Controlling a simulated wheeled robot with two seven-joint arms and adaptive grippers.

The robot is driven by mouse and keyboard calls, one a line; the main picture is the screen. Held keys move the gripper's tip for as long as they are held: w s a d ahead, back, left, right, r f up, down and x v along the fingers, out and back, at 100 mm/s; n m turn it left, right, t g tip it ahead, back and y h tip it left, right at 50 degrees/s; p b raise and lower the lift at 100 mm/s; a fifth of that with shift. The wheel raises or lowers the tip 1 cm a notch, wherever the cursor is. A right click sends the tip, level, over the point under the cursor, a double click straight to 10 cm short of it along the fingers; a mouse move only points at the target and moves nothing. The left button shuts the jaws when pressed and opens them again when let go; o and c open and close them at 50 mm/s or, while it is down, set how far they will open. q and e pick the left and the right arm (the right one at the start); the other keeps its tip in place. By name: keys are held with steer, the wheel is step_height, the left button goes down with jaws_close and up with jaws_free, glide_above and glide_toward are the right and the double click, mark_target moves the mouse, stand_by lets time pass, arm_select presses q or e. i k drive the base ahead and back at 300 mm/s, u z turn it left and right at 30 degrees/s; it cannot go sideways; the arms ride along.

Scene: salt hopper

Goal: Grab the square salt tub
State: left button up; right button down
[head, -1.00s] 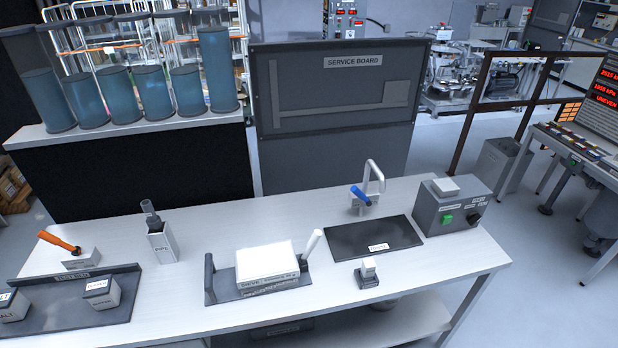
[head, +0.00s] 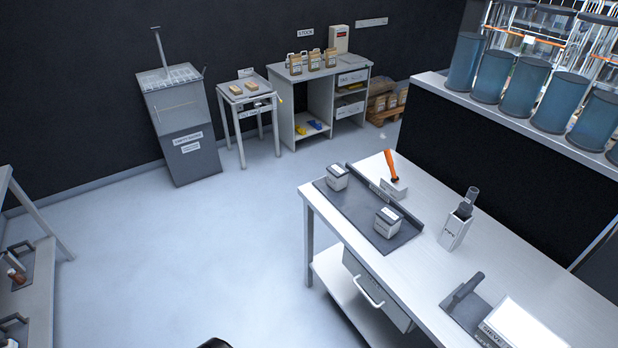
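Two small square tubs with pale lids and grey sides sit upright on a dark tray (head: 350,214) at the left end of the white workbench. The far-left one, the salt tub (head: 336,178), stands near the tray's left corner. The other tub (head: 387,223) stands nearer the tray's right end. Their labels are too small to read now; the left one's front label ended in "ALT" in the earlier view. Neither gripper is in view. A small dark rounded shape shows at the bottom edge, and I cannot tell what it is.
On the workbench (head: 430,262) stand an orange-handled tool in a block (head: 392,178), a pipe holder (head: 455,228) and a sieve (head: 515,325). A drawer hangs under the bench. Open floor (head: 210,250) lies left of it. A grey cabinet (head: 180,125) and small tables stand behind.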

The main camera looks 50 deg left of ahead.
mark_target(337, 175)
steer(key=u, duration=1.95)
steer(key=i, duration=0.95)
steer(key=u, duration=0.6)
steer(key=i, duration=0.95)
steer(key=z, duration=0.3)
